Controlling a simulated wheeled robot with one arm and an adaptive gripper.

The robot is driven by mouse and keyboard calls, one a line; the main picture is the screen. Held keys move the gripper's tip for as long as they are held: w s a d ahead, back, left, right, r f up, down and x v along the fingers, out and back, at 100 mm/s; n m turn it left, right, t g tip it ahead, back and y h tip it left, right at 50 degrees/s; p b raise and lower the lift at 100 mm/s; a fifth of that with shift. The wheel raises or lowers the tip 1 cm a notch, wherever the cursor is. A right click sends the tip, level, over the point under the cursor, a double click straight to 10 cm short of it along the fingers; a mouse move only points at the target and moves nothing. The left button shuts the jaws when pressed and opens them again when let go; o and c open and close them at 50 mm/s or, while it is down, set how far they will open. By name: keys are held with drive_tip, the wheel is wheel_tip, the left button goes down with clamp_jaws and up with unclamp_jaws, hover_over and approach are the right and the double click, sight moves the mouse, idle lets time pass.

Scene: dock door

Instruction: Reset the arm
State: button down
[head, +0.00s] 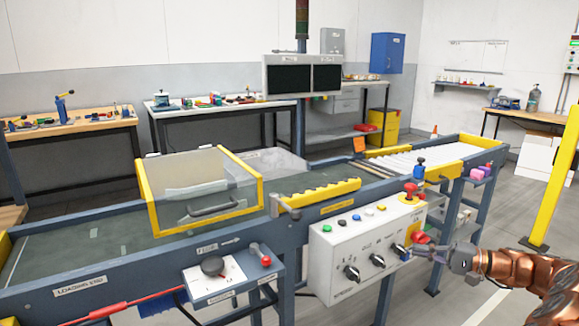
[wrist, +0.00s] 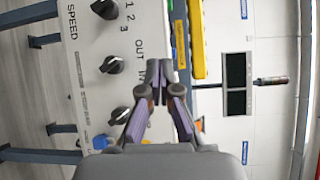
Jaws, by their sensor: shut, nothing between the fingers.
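My gripper (head: 436,254) is at the right end of the white control panel (head: 335,262) in the head view. In the wrist view my gripper (wrist: 159,72) has its fingertips together, with nothing between them. The panel (wrist: 90,60) fills the left of that view, with black knobs beside the fingers. A red part (head: 422,238) shows right by the fingertips in the head view; I cannot tell whether they touch it. My arm comes in from the lower right.
A conveyor with a clear yellow-edged guard (head: 200,190) runs along the left and middle. A red mushroom button (head: 410,190) stands above the panel. A yellow post (head: 556,180) rises at the right. Open floor (head: 480,240) lies between the conveyor and the post.

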drive_tip(key=s+a+r+n+g+p, duration=0.2)
drive_tip(key=s+a+r+g+p, duration=0.1)
drive_tip(key=a+r, duration=0.4)
drive_tip(key=s+a+r+n+g+p, duration=0.1)
drive_tip(key=s+a+r+g+p, duration=0.3)
drive_tip(key=a, duration=0.5)
drive_tip(key=s+a+r+n+g+h+p, duration=0.2)
drive_tip(key=s+a+r+h+p, duration=0.25)
drive_tip(key=s+a+r, duration=0.4)
drive_tip(key=s+a+r+n+g+h+p, duration=0.1)
drive_tip(key=s+h+p, duration=0.5)
drive_tip(key=s, duration=1)
drive_tip(key=s+d+r+t+h+p, duration=0.1)
drive_tip(key=s+d+r+h+p, duration=0.1)
drive_tip(key=s+d+h+p, duration=0.3)
drive_tip(key=s+d+p, duration=0.4)
drive_tip(key=s, duration=0.3)
drive_tip(key=shift+s+d+r, duration=0.15)
drive_tip(key=shift+d+r, duration=0.05)
drive_tip(key=shift+r, duration=0.2)
drive_tip(key=shift+d+h, duration=0.1)
drive_tip(key=shift+h, duration=0.15)
